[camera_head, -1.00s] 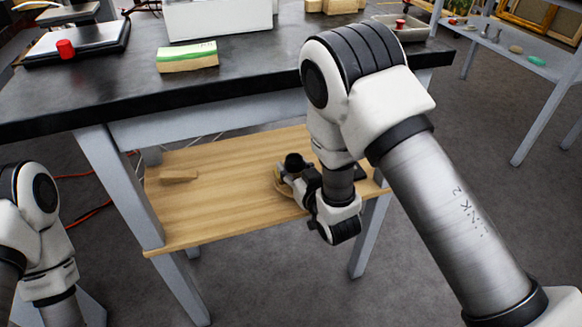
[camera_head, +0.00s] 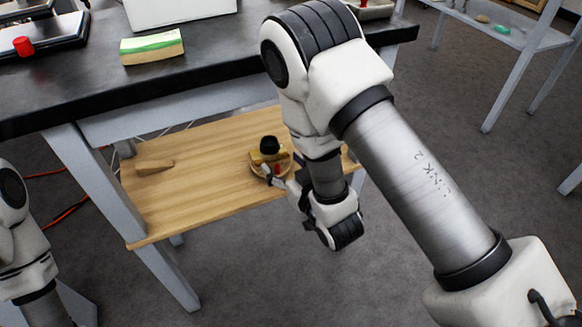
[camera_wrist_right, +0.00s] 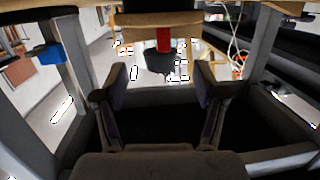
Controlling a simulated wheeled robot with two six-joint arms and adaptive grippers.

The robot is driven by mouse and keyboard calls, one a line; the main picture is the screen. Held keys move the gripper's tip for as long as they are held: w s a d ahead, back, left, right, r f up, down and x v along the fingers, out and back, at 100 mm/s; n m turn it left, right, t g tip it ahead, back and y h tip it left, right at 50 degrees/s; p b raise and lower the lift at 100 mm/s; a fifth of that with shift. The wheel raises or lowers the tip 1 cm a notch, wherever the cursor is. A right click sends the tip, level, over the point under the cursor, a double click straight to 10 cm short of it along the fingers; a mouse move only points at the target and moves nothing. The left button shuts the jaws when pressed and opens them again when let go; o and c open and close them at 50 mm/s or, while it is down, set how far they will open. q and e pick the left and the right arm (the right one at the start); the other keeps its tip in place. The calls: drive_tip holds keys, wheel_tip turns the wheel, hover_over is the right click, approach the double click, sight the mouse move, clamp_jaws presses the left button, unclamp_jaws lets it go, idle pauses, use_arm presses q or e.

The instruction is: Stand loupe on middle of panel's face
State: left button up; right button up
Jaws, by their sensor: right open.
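A dark, black-topped piece (camera_head: 269,145), which may be the loupe, stands in a round wooden dish (camera_head: 285,160) on the lower shelf. A small red part (camera_head: 277,169) shows beside it. In the right wrist view, a black cylinder (camera_wrist_right: 160,63) with a red part (camera_wrist_right: 163,39) lies beyond the fingertips. My right gripper (camera_head: 272,179) is at the near edge of the dish. Its two fingers are spread and empty in the right wrist view (camera_wrist_right: 160,88). My left arm shows at the left edge, with its gripper out of frame. I cannot clearly identify the panel.
A small wooden block (camera_head: 155,167) lies left on the wooden shelf (camera_head: 195,195). The black worktop (camera_head: 70,90) overhangs the shelf and holds a green-topped block (camera_head: 152,46) and a red knob (camera_head: 23,46). Table legs flank the shelf. A grey side table (camera_head: 500,40) stands at right.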

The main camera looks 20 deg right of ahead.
drive_tip(key=s+d+f+m+g+h, duration=0.1)
drive_tip(key=s+d+f+g, duration=0.2)
drive_tip(key=s+f+g, duration=0.5)
drive_tip(key=s+d+f+g+h, duration=0.1)
drive_tip(key=s+d+f+g, duration=0.2)
drive_tip(key=s+f+g, duration=0.4)
drive_tip(key=s+f, duration=0.8)
drive_tip(key=s, duration=0.4)
drive_tip(key=shift+s+d+m+g+p, duration=0.25)
drive_tip(key=shift+s+m+g+p, duration=0.1)
drive_tip(key=shift+s+m+g, duration=0.05)
